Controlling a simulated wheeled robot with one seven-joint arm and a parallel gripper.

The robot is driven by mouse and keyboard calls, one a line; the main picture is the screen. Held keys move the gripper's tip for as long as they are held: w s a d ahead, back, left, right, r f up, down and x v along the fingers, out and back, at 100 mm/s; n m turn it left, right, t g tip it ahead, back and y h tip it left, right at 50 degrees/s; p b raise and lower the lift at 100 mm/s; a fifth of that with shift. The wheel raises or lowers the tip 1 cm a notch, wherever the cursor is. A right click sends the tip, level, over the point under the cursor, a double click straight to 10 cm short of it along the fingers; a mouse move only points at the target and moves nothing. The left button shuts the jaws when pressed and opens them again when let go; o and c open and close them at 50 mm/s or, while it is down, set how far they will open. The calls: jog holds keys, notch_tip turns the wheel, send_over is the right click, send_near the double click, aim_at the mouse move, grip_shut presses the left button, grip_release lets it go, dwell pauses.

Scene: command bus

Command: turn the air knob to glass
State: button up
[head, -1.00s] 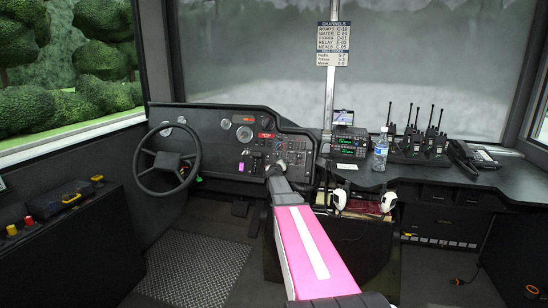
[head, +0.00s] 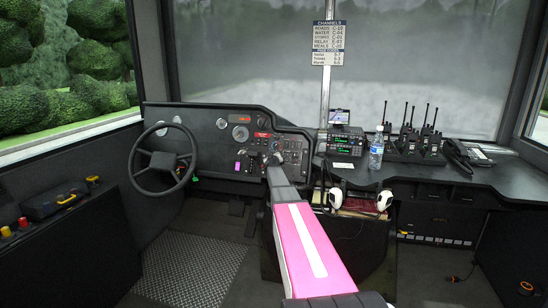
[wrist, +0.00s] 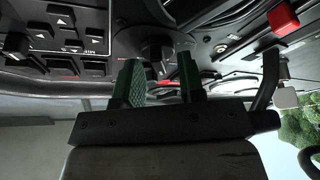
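In the wrist view a dark round knob (wrist: 157,48) stands out from the black dashboard panel, just beyond and between my two green fingertips. I cannot read any label at it, so I cannot confirm it is the air knob or tell its setting. My gripper (wrist: 160,72) is open, with a finger on each side of the knob's near part and gaps showing. In the head view my gripper (head: 272,160) is at the dashboard (head: 205,128), right of the steering wheel, and my arm hides part of the panel below it.
Black arrow buttons (wrist: 62,22) lie left of the knob and a red button (wrist: 283,18) lies to the right in the wrist view. In the head view the steering wheel (head: 134,160) is left of my gripper. A water bottle (head: 377,148) and radios (head: 412,140) stand on the right counter.

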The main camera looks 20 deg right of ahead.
grip_shut()
jog(key=shift+m, duration=0.3)
jog(key=m+h, duration=0.1)
jog(key=m, duration=0.1)
jog(key=m+h, duration=0.1)
jog(key=m, duration=0.2)
jog(key=shift+w+m+g+h, duration=0.15)
jog(key=shift+m+g+h, duration=0.15)
jog(key=shift+g+h, duration=0.1)
jog(key=shift+m+g+h, duration=0.4)
jog(key=shift+m+h, duration=0.05)
jog(key=shift+m, duration=0.85)
jog(key=shift+m+g+h, duration=0.4)
jog(key=shift+m+h, duration=0.05)
jog(key=shift+m, duration=1.15)
jog(key=shift+o, duration=0.6)
grip_release()
jog(key=shift+d, duration=0.15)
